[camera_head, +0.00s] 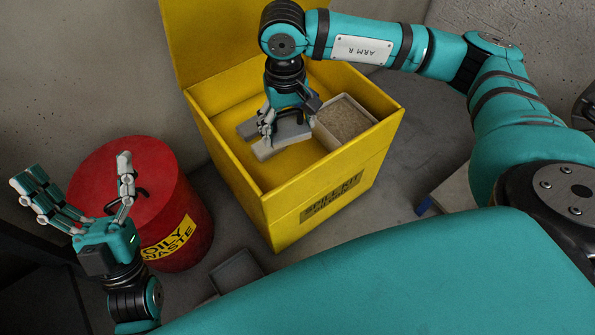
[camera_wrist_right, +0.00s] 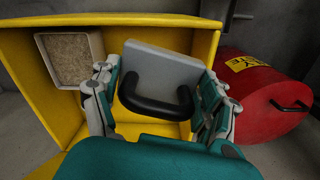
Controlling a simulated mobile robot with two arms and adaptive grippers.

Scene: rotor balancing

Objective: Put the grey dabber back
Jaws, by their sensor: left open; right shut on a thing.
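The grey dabber (camera_wrist_right: 165,65) is a flat grey block with a black loop handle. In the right wrist view it sits between the fingers of my right gripper (camera_wrist_right: 160,95), which is shut on it. In the head view my right gripper (camera_head: 285,118) reaches down into the yellow spill kit bin (camera_head: 235,165), with the dabber (camera_head: 292,132) under its fingers. I cannot tell whether the dabber touches the bin floor. My left gripper (camera_head: 80,205) is open and empty, over the red oily waste drum.
A grey tray of granules (camera_head: 345,122) stands in the bin's right side, close to my right gripper. The red drum (camera_head: 175,190) is left of the bin, with its black handle. A small dark grey tray (camera_head: 237,270) lies on the floor in front.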

